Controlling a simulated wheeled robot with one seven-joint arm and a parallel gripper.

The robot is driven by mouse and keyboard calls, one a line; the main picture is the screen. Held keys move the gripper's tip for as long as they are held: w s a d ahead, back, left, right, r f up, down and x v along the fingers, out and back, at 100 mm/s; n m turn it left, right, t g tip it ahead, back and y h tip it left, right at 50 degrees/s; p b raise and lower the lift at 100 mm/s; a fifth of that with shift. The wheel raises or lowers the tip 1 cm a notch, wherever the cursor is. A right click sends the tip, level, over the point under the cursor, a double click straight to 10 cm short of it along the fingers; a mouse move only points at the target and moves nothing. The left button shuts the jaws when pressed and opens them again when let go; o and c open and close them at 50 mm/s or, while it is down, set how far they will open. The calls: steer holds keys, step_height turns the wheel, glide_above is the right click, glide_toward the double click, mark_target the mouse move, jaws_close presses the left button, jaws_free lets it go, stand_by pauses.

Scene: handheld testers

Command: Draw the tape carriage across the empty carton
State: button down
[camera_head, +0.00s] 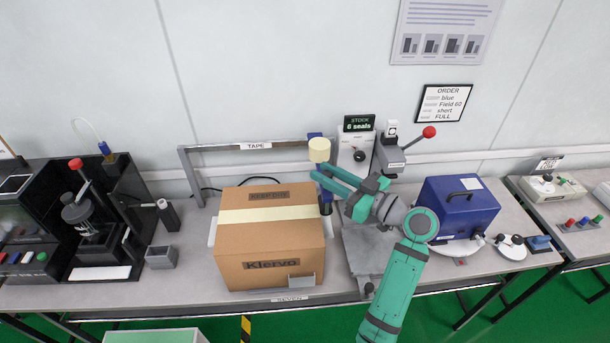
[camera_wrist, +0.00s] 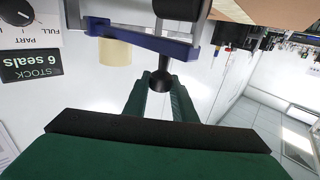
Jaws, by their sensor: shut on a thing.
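The brown carton (camera_head: 270,262) stands on the bench under the tape frame, its top closed. A pale cream band (camera_head: 265,215) runs across its top from left to right. The inside is hidden. The blue tape carriage (camera_head: 315,135) is at the right end of the grey frame (camera_head: 215,148), with a cream tape roll (camera_head: 319,150) on it. In the wrist view, the carriage (camera_wrist: 140,38) and roll (camera_wrist: 114,52) are close ahead. My gripper (camera_head: 318,178) is right of the carton's back right corner. Its fingers (camera_wrist: 161,92) are shut on the carriage's black knob (camera_wrist: 161,80).
A stock display (camera_head: 359,122) reads 6 seals. A red-knobbed lever press (camera_head: 392,150) stands right of the carriage, and a blue box machine (camera_head: 458,208) farther right. A small grey bin (camera_head: 161,257) and a black station (camera_head: 95,225) are left of the carton.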

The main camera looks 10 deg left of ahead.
steer(key=shift+w+d, duration=0.2)
steer(key=shift+d, duration=0.5)
steer(key=c, duration=1.5)
jaws_free()
steer(key=shift+o, duration=0.2)
steer(key=v, duration=1.1)
steer(key=shift+a, duration=0.15)
